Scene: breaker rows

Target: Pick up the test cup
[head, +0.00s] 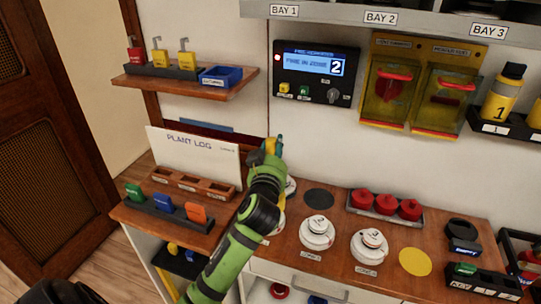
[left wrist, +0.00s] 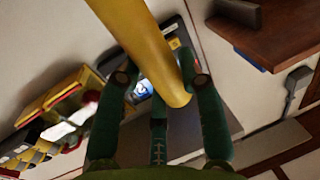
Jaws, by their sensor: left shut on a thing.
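My left gripper (head: 272,150) is raised over the back left of the counter, in front of the wall. It is shut on a yellow, round-sided piece, which I take to be the test cup (left wrist: 155,45). My right gripper is in neither view.
White detectors (head: 317,233) stand on the counter (head: 340,270) beside a yellow disc (head: 415,261). Red-topped items (head: 386,204) sit in a tray behind. The PLANT LOG board (head: 195,155) is left of my gripper. A panel (head: 316,72) hangs above right.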

